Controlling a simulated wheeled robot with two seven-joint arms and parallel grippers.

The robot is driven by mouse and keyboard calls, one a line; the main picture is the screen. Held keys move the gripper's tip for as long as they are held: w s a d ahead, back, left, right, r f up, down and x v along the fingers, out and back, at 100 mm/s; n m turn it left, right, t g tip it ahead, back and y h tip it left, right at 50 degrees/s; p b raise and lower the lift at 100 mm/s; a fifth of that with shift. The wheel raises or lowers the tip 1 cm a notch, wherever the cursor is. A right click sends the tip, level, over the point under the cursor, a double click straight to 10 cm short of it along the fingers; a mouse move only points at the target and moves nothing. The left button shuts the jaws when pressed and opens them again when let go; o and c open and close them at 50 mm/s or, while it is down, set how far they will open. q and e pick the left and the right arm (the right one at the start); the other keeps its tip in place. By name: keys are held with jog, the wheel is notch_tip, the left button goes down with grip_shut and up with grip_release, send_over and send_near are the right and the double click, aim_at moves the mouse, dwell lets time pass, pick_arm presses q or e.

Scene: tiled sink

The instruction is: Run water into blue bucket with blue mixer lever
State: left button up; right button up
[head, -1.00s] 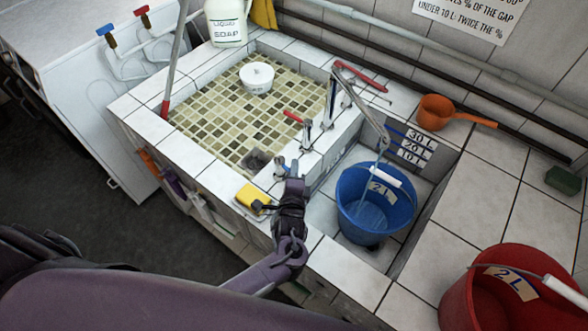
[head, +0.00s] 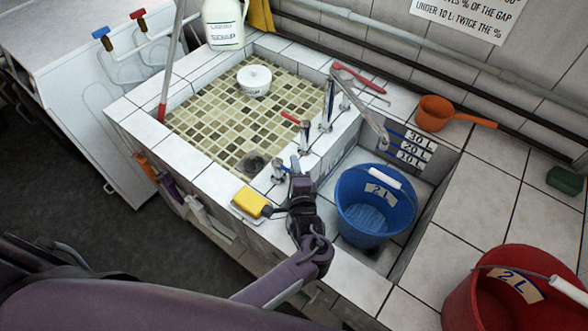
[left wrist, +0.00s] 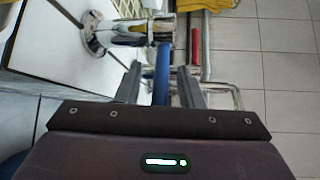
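The blue bucket (head: 352,214) stands upright in the sink's right basin, below the metal spout (head: 372,122). It has a white grip and a 2 L label. No water stream shows from the spout; a paler patch lies inside, but I cannot tell the water depth. The blue mixer lever (left wrist: 162,72) points between the fingers of my left gripper (left wrist: 160,88) in the left wrist view, with gaps on both sides. My left gripper (head: 296,178) is open at the sink's front ledge beside the chrome mixer (head: 279,170), partly hiding the lever. My right gripper is out of view.
A yellow sponge (head: 249,201) lies on the ledge just left of my gripper. A red-handled mixer (head: 304,130) stands behind. A red bucket (head: 470,312) and an orange scoop (head: 432,113) rest on the tiled counter, which is clear between them.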

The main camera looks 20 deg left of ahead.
pick_arm(q)
jog(key=b+v, duration=0.1)
jog(key=v, duration=0.7)
jog(key=shift+a, duration=0.1)
dwell(0.6)
